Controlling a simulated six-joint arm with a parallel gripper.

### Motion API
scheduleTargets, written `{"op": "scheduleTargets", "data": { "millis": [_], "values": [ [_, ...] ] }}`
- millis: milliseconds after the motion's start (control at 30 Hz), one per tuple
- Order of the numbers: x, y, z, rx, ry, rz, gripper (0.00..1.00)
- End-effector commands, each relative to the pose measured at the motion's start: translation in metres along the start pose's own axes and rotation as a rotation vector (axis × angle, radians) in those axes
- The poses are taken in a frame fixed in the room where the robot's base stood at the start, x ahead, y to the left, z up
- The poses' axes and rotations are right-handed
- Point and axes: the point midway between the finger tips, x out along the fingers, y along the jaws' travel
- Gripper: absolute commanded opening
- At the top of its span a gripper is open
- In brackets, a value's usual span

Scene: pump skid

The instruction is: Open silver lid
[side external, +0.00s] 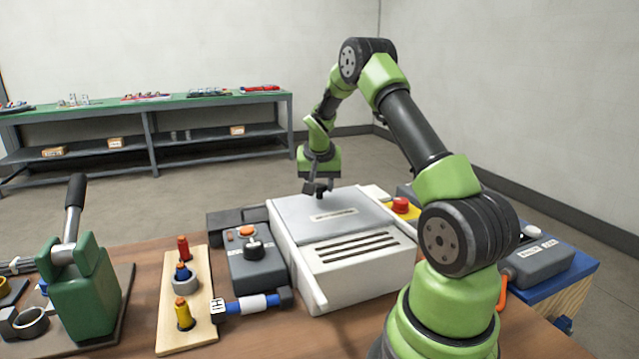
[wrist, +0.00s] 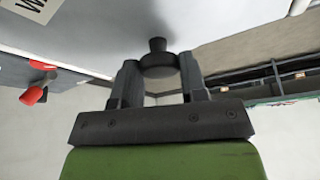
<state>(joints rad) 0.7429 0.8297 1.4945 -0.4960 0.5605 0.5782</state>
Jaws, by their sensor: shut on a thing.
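The silver lid (side external: 300,217) lies on top of a white box (side external: 375,272) on the wooden table and looks closed in the side view. It also fills the upper left of the wrist view (wrist: 100,35). A dark knob (wrist: 158,60) stands on the lid near its far edge. My gripper (side external: 318,192) is at the knob, pointing down. In the wrist view the two fingers of my gripper (wrist: 158,80) are on either side of the knob and shut on it. In the side view the fingers partly hide the knob.
A grey control box (side external: 255,268) with an orange button stands left of the white box. A wooden peg board (side external: 200,325) and a green lever press (side external: 80,290) stand further left. A red stop button (side external: 401,205) is at the right. The space above the lid is clear except for my arm.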

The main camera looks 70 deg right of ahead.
Motion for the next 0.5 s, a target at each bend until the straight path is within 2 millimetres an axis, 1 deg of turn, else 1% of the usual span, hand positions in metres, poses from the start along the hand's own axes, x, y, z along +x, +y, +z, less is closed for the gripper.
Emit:
{"op": "scheduleTargets", "data": {
  "millis": [167,500],
  "values": [
    [-0.004,0.004,0.008,-0.001,0.001,0.004,0.00],
    [-0.022,0.025,0.052,-0.002,0.004,0.008,0.00]
  ]
}}
